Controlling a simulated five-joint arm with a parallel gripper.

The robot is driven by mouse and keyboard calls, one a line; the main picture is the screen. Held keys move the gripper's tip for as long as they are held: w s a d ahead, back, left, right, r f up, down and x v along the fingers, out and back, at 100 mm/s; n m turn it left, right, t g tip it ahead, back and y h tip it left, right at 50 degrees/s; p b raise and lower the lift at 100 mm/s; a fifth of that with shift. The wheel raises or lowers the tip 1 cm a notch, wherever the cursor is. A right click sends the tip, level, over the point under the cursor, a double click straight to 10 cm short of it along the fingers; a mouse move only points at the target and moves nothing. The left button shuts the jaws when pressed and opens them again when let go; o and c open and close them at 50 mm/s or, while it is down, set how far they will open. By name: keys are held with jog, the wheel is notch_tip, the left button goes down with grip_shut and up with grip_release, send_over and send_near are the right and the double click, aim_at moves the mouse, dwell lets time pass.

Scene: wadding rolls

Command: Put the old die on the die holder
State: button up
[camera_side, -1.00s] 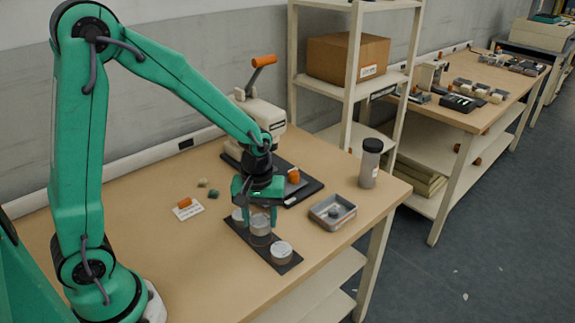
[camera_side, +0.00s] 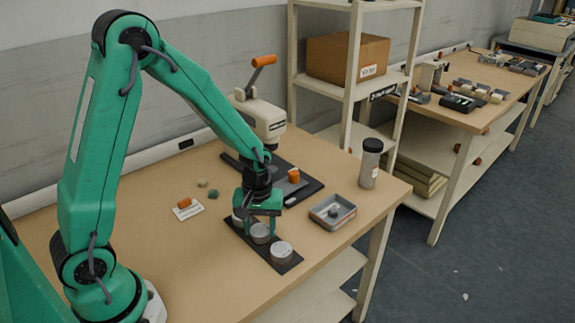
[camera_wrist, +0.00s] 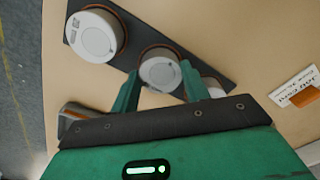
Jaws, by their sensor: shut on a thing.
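The old die, a round pale metal cylinder (camera_side: 260,233), is between the fingers of my gripper (camera_side: 262,222) at the middle place of the die holder, a dark narrow plate (camera_side: 292,265). In the wrist view the die (camera_wrist: 160,72) shows its round top between my two green fingertips (camera_wrist: 160,80), with an orange ring along its edge. It looks upright and at or very near the plate; any small gap is hidden. Another pale die (camera_side: 281,250) stands at the front end of the holder, and a third (camera_side: 237,219) at the back end, partly hidden by my gripper.
A grey tray (camera_side: 345,218) with a small grey part lies right of the holder. A press (camera_side: 262,120) with an orange handle stands behind. An orange piece (camera_side: 294,175) is on its dark base. A capped jar (camera_side: 370,168) stands at right. The left tabletop holds a card (camera_side: 189,213).

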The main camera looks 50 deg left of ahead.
aim_at(260, 230)
jog(key=shift+f, duration=0.1)
jog(key=o, duration=1.2)
notch_tip(260, 230, up, 12)
dwell(0.3)
jog(key=shift+r, duration=0.2)
dwell(0.4)
